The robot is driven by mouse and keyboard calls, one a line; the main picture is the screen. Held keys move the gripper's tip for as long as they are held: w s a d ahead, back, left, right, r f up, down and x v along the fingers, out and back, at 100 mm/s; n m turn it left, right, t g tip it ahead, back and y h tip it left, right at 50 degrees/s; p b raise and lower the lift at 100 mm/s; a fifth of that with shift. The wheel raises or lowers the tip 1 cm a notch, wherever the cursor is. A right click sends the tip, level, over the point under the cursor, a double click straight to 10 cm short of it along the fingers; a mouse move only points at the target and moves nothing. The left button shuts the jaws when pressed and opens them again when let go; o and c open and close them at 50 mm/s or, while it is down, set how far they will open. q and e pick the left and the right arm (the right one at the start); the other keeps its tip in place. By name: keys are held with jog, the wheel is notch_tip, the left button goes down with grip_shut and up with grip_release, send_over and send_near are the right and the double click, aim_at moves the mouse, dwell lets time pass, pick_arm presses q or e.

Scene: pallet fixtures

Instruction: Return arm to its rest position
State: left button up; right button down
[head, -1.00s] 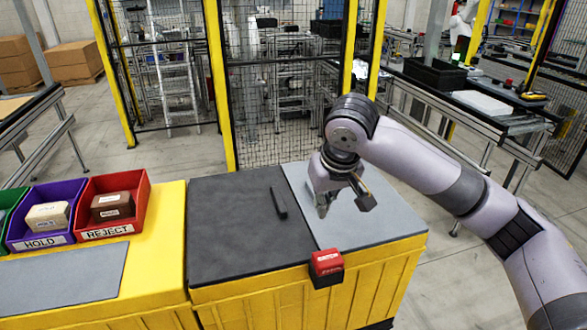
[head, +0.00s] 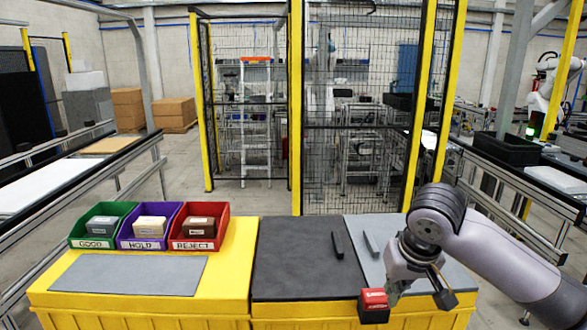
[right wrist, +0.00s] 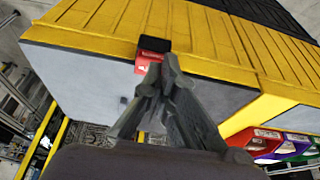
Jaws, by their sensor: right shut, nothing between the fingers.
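My right gripper (head: 396,294) points down over the front part of the grey mat (head: 425,266), at the right end of the yellow bench. In the right wrist view its fingers (right wrist: 163,68) are closed together with nothing between them. The right arm comes in from the right, bent at the wrist. My left gripper is not in view.
A red and black box (head: 374,302) sits at the bench's front edge, close to the gripper; it also shows in the right wrist view (right wrist: 150,58). Green, purple and red bins (head: 200,233) with blocks stand at left. The black mat (head: 290,275) is mostly clear. Mesh fencing stands behind.

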jog(key=s+a+f+n+y, duration=0.2)
jog(key=s+a+f, duration=0.35)
jog(key=f, duration=0.35)
jog(key=s+a+f+n+y, duration=0.1)
jog(key=s+a+f, duration=0.4)
jog(key=f, duration=0.4)
jog(key=s+d+f+h, duration=0.1)
jog(key=s+d+f, duration=0.25)
jog(key=s, duration=0.25)
jog(key=s+d+f+m+h, duration=0.1)
jog(key=s+d+f, duration=0.1)
jog(key=s+d, duration=0.3)
jog(key=s+d+f+h, duration=0.1)
jog(key=s+d+f, duration=0.2)
jog(key=s, duration=0.4)
notch_tip(320, 180, down, 33)
jog(key=s+g+b, duration=0.2)
jog(key=b, duration=0.3)
pick_arm(q)
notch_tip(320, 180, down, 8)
jog(key=b, duration=0.3)
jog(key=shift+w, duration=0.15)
pick_arm(e)
jog(key=s+d+f, duration=0.3)
jog(key=s+f, duration=1.3)
jog(key=f, duration=0.1)
jog(key=shift+s+d+f+g, duration=0.2)
jog(key=shift+f+g, duration=0.1)
jog(key=shift+g, duration=0.1)
